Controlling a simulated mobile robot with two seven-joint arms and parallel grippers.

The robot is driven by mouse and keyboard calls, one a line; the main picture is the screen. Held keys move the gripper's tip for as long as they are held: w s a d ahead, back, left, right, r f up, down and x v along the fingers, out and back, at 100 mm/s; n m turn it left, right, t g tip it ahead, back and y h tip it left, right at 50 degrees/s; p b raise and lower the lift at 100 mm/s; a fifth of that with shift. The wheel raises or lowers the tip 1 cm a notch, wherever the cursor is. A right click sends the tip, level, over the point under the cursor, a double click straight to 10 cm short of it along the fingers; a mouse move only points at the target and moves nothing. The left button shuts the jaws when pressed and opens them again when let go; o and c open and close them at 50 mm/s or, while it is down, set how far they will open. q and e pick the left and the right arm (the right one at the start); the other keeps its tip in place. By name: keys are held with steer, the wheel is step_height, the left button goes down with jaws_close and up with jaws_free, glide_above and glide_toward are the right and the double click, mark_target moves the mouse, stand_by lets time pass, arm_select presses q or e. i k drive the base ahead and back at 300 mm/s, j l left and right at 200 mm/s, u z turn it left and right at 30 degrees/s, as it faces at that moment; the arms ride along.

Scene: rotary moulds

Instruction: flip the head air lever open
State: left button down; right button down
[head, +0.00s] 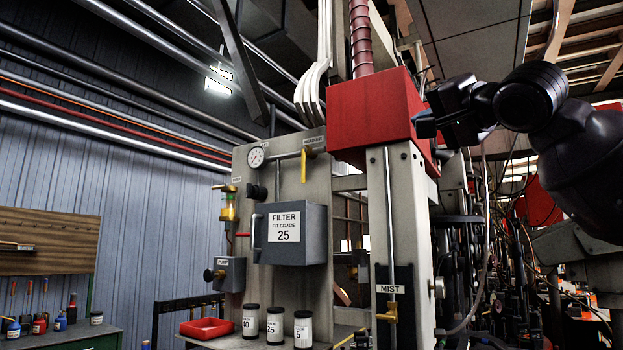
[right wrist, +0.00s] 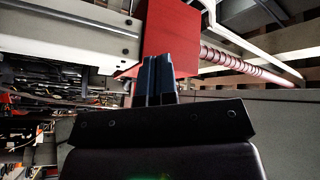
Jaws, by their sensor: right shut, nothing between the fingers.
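A panel label that seems to read "HEAD AIR" (head: 313,143) sits at the top right of the grey panel in the head view. Just below it a yellow lever (head: 304,166) hangs straight down from the end of a grey pipe. My right gripper (head: 426,128) is to the right of the lever, in front of the red box, and points left. It is shut and empty, and clear of the lever. Its blue fingers (right wrist: 157,80) lie side by side in the right wrist view, with the red box behind them. The lever does not show there. My left gripper is out of view.
The red box (head: 372,112) on its column stands between my right gripper and the lever. A gauge (head: 256,157), a filter box (head: 291,234) and a brass valve (head: 229,207) are on the panel. Jars and a red tray (head: 206,328) stand below.

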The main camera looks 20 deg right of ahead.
mark_target(304, 149)
steer(key=i+j, duration=0.1)
steer(key=i, duration=0.4)
steer(key=i+j, duration=0.1)
steer(key=i, duration=0.35)
